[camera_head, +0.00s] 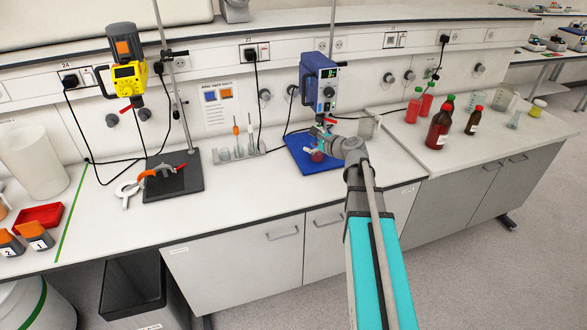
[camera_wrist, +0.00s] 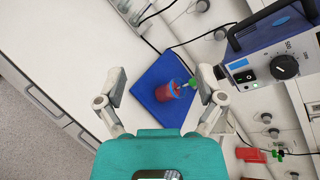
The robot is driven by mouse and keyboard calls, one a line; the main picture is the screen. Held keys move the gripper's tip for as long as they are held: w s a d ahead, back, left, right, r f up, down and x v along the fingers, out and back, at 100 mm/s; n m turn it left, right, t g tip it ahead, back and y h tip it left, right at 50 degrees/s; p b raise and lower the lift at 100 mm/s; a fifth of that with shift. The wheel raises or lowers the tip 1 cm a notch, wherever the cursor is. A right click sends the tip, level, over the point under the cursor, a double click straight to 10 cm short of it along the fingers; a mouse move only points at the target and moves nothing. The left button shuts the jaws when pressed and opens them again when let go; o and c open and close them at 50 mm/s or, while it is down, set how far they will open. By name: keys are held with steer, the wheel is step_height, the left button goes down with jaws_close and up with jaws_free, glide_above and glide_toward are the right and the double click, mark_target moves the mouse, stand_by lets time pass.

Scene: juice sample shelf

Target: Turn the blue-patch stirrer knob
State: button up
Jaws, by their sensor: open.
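The blue stirrer (camera_head: 318,82) stands upright over a blue base plate at the back of the bench. In the wrist view its front panel fills the upper right, with a round black knob (camera_wrist: 285,67) beside a rocker switch and a green-lit button. In the head view the knob (camera_head: 328,92) is small. My gripper (camera_head: 328,138) is in front of and below the stirrer, over the plate. In the wrist view my gripper (camera_wrist: 161,82) has its fingers wide apart and empty; the knob lies to their right, apart from them.
A vessel with red contents (camera_wrist: 168,91) stands on the blue base plate (camera_wrist: 150,72). Red and brown bottles (camera_head: 440,122) stand right. Black cables hang along the wall. Bench (camera_head: 245,190) in front is clear.

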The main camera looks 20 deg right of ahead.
steer(key=s+a+f+n+g+b, duration=0.1)
steer(key=s+a+f+n+g, duration=0.3)
steer(key=a+f+n, duration=0.2)
steer(key=shift+s+a+n+y, duration=0.3)
steer(key=shift+a+n+y, duration=0.15)
steer(key=shift+a, duration=0.45)
steer(key=shift+f, duration=0.1)
steer(key=s+a+f+n+g+h+b, duration=0.1)
steer(key=s+a+f+n+g+h, duration=0.1)
steer(key=s+n, duration=0.3)
steer(key=s+a+f+n+g+h+b, duration=0.1)
steer(key=s+f+n+g, duration=0.3)
steer(key=s, duration=0.4)
steer(key=s+a+f+n+g+h, duration=0.3)
steer(key=s+f+n, duration=0.2)
steer(key=s+n, duration=0.1)
steer(key=shift+s+a+g+h+b, duration=0.2)
steer(key=shift+s+g+h+b, duration=0.15)
steer(key=shift+s+b, duration=0.1)
steer(key=shift+f+n, duration=0.1)
steer(key=shift+n, duration=0.15)
steer(key=shift+c, duration=0.3)
stand_by(0.4)
